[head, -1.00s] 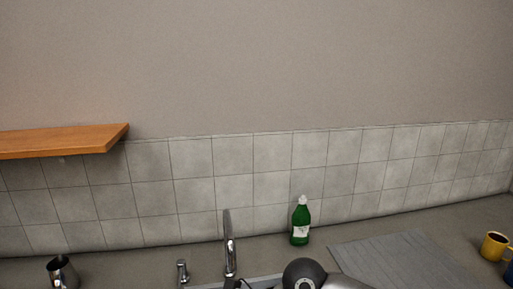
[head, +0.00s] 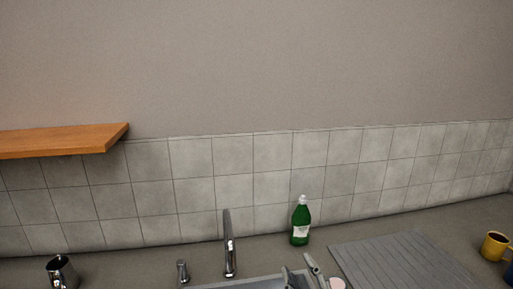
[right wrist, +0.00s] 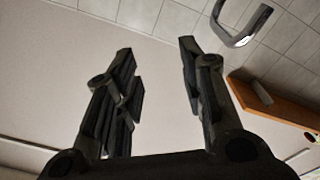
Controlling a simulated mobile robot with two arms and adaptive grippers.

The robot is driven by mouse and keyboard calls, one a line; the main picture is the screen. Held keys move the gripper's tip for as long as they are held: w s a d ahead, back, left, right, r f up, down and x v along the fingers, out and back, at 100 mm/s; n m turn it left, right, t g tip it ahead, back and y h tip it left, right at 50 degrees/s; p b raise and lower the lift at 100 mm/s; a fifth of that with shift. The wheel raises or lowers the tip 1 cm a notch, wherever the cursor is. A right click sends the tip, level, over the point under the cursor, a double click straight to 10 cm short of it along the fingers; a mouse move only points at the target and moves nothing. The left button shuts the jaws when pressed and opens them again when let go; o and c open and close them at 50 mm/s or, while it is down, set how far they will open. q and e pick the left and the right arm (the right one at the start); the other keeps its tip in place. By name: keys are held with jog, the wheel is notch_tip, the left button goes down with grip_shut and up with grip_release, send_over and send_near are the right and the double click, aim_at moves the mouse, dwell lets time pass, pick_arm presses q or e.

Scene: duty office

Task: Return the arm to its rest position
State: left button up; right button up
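My right gripper (head: 302,272) shows at the bottom edge of the head view, in front of the sink and the green bottle. In the right wrist view its two dark fingers (right wrist: 158,70) stand wide apart with nothing between them. Only its finger parts show in the head view; the rest of the arm is mostly below the frame. My left gripper is not in view.
A chrome faucet (head: 230,245) stands left of my right gripper, behind the sink (head: 240,283). A green bottle (head: 300,222) stands behind it, and a grey drainboard (head: 400,265) lies right. A wooden shelf (head: 60,140), metal pitcher (head: 62,272) and yellow mug (head: 494,246) are farther off.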

jog(key=s+d+f+m+g+h, duration=0.35)
jog(key=d+f+g, duration=0.2)
jog(key=f, duration=0.55)
jog(key=s+d+f+m+g, duration=0.25)
jog(key=s+f+g, duration=0.35)
jog(key=s, duration=0.5)
jog(key=s+d+f+m+g, duration=0.1)
jog(key=s+d+f+g, duration=0.25)
jog(key=s+f, duration=0.6)
notch_tip(320, 180, down, 35)
jog(key=s+g+b, duration=0.1)
jog(key=s+b, duration=0.1)
jog(key=b, duration=0.9)
jog(key=s+d+f+b, duration=0.1)
jog(key=s+f+b, duration=0.3)
jog(key=s+f, duration=0.4)
jog(key=s+d+f+g+b, duration=0.1)
jog(key=s+f+b, duration=0.4)
jog(key=f, duration=1.2)
jog(key=s, duration=0.4)
jog(key=shift+s+d+f+n, duration=0.15)
jog(key=shift+d+f+n, duration=0.1)
jog(key=shift+f+n, duration=0.1)
